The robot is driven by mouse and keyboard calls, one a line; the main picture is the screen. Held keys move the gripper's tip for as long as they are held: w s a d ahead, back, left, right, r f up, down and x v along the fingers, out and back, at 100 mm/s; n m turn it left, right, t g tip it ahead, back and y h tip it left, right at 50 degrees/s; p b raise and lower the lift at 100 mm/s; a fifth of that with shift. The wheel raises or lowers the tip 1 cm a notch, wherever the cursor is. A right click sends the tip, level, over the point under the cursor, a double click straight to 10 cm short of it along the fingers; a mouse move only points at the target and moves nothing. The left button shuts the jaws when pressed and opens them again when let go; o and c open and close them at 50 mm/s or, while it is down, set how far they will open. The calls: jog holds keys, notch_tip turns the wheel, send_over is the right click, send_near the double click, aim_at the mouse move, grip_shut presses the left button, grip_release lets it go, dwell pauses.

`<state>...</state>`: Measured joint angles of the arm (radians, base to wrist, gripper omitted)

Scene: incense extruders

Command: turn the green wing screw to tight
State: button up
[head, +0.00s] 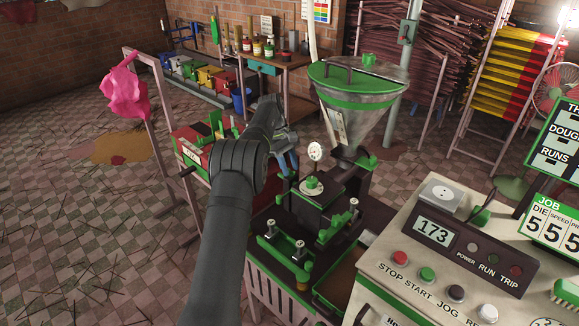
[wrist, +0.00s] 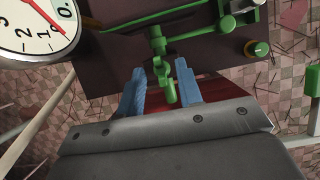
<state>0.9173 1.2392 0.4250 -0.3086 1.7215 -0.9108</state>
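In the wrist view, a green part that looks like the wing screw (wrist: 168,88) stands between the two blue fingers of my gripper (wrist: 162,92). A gap shows on its left side; on its right it lies close to the other finger, and I cannot tell whether they touch. My gripper is open. In the head view my gripper (head: 287,163) is at the left of the green and black extruder (head: 325,205), under the hopper. I cannot make out the wing screw there; my arm and gripper cover that area.
A round gauge (head: 315,152) is close to my gripper's right, and it is large in the wrist view (wrist: 30,28). The hopper (head: 358,95) stands above. The control console (head: 440,250) is at front right, reading 173. A red and green machine (head: 190,153) stands left.

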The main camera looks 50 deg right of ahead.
jog(key=v, duration=0.7)
jog(key=shift+w, duration=0.1)
dwell(0.6)
jog(key=shift+x, duration=3.75)
jog(key=shift+r, duration=0.1)
